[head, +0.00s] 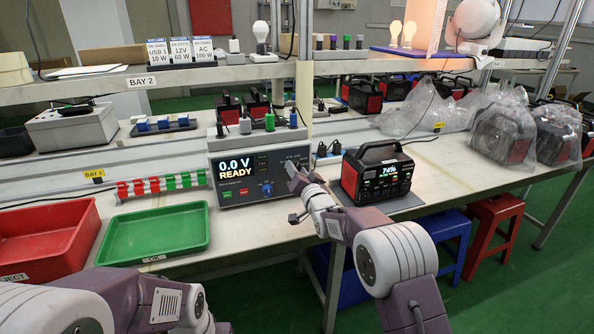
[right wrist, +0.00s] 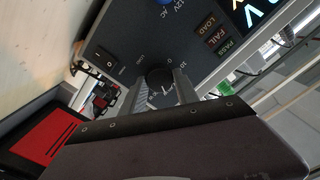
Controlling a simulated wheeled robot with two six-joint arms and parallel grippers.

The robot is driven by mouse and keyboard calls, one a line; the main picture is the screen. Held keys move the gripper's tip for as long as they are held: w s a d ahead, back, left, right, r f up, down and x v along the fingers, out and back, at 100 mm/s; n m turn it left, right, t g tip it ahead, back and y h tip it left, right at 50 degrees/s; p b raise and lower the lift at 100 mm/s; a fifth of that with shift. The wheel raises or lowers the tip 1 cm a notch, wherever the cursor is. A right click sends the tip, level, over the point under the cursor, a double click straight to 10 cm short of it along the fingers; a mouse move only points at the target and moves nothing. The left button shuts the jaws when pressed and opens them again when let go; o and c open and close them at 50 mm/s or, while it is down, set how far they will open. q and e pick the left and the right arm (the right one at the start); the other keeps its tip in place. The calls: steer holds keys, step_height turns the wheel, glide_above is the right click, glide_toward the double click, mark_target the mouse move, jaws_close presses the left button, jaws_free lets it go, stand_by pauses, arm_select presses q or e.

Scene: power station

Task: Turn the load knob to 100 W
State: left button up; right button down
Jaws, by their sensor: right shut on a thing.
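The grey tester (head: 225,196) stands on the bench, its screen (head: 237,167) reading "0.0 V READY". A blue knob (head: 266,187) is on its front. The dark round load knob (right wrist: 158,77) shows in the right wrist view, with small white markings around it and "LOAD" printed nearby. Its setting is too small to read. My right gripper (right wrist: 161,88) is shut on this knob, one finger on each side. In the head view my right gripper (head: 296,178) is at the tester's right side and hides the knob. My left arm shows at the lower left, its gripper out of view.
A black and red power station (head: 348,180) reading 74% stands close to the right of my right gripper. A green tray (head: 118,239) and a red bin (head: 65,271) are at the left. A black rocker switch (right wrist: 104,54) is near the knob.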

steer(key=m, duration=0.6)
steer(key=shift+f+p, duration=0.1)
steer(key=shift+p, duration=0.3)
steer(key=shift+m, duration=0.4)
steer(key=c, duration=0.9)
jaws_free()
steer(key=v, duration=0.9)
steer(key=shift+p, duration=0.35)
